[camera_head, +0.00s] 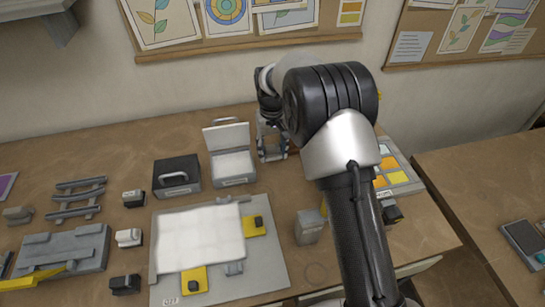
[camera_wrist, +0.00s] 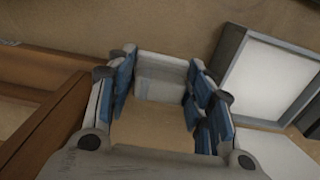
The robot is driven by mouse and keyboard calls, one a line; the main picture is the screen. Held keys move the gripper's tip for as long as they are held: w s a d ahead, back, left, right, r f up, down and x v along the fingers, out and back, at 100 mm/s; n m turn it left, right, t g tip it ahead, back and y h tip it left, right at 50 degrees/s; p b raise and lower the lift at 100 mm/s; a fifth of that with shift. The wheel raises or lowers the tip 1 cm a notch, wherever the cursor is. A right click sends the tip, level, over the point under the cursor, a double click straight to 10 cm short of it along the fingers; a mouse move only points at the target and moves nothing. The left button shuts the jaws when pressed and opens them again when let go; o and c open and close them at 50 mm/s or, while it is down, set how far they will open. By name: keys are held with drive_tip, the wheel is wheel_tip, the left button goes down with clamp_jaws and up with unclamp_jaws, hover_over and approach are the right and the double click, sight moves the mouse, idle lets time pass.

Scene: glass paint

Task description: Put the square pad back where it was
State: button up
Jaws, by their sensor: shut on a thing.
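My gripper (camera_head: 272,148) is at the back of the table, just right of an open box with a raised lid. In the wrist view, its blue-padded fingers (camera_wrist: 160,82) are closed around a pale grey block (camera_wrist: 160,72), which appears to be the square pad. Its full shape is hidden by the fingers. In the head view, my arm and fingers cover it, so I cannot tell whether it touches the table. The open box (camera_head: 233,181) has a white inside and also shows in the wrist view (camera_wrist: 272,75).
A closed dark box (camera_head: 177,188) with a handle stands left of the open box. A pale sheet (camera_head: 200,237) lies on a grey board (camera_head: 265,275) in front, with yellow pads (camera_head: 254,226) at its edges. A grey container (camera_head: 309,228) and a colour tray (camera_head: 400,178) stand near my arm.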

sight(272, 152)
drive_tip(key=shift+f, duration=1.35)
drive_tip(key=shift+f, duration=0.15)
drive_tip(key=o, duration=1.3)
wheel_tip(272, 152, up, 12)
drive_tip(key=p, duration=0.3)
